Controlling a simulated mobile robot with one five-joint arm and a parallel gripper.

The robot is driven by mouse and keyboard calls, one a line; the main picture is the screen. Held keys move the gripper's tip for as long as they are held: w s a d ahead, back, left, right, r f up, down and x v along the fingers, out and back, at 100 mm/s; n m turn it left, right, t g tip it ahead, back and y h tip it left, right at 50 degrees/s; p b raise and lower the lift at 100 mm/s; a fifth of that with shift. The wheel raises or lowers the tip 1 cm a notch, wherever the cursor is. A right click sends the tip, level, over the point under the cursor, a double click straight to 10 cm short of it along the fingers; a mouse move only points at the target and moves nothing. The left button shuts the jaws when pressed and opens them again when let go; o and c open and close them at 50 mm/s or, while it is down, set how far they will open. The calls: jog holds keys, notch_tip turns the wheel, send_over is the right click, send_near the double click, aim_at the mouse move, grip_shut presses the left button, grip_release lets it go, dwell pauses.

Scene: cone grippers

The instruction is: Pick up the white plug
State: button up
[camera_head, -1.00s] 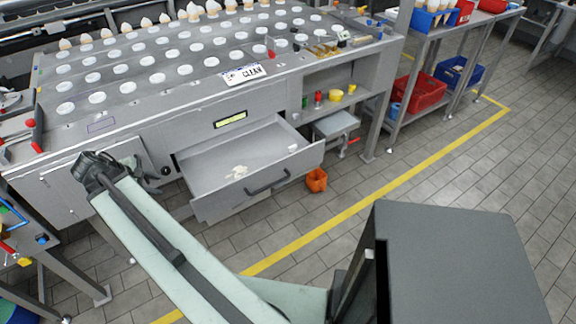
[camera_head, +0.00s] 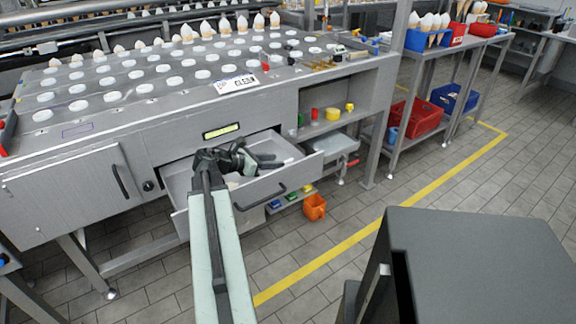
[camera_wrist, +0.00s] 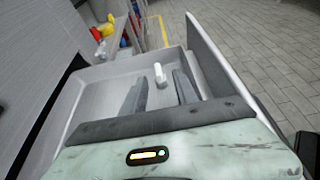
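The white plug (camera_wrist: 159,73) stands out as a small white piece on the floor of the open grey drawer (camera_wrist: 88,95) in the wrist view. My gripper (camera_wrist: 160,88) is open and empty, its two dark fingers apart. The plug shows between and just beyond the fingertips, apart from them. In the head view my gripper (camera_head: 268,161) reaches over the drawer (camera_head: 245,202) and points right. A small white piece near the drawer's right end (camera_head: 289,161) is probably the plug. My arm hides part of the drawer's inside.
The drawer's front panel and walls stand close around my gripper. The machine top (camera_head: 120,85) with white discs lies above. An orange bin (camera_head: 315,207) stands below the drawer's right end. A shelf with a yellow roll (camera_head: 333,114) is at right.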

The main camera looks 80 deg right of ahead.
aim_at(288, 160)
jog(key=b+x, duration=0.1)
jog(key=x, duration=0.3)
jog(key=shift+w+d+f+b, duration=0.1)
jog(key=shift+d+f+b, duration=0.1)
jog(key=shift+d+b, duration=0.15)
jog(key=shift+s+d, duration=0.15)
jog(key=shift+s, duration=0.15)
grip_shut()
jog(key=shift+r, duration=0.1)
notch_tip(288, 160, up, 10)
jog(key=p, duration=1)
jog(key=shift+r+p, duration=0.2)
jog(key=shift+p, duration=0.1)
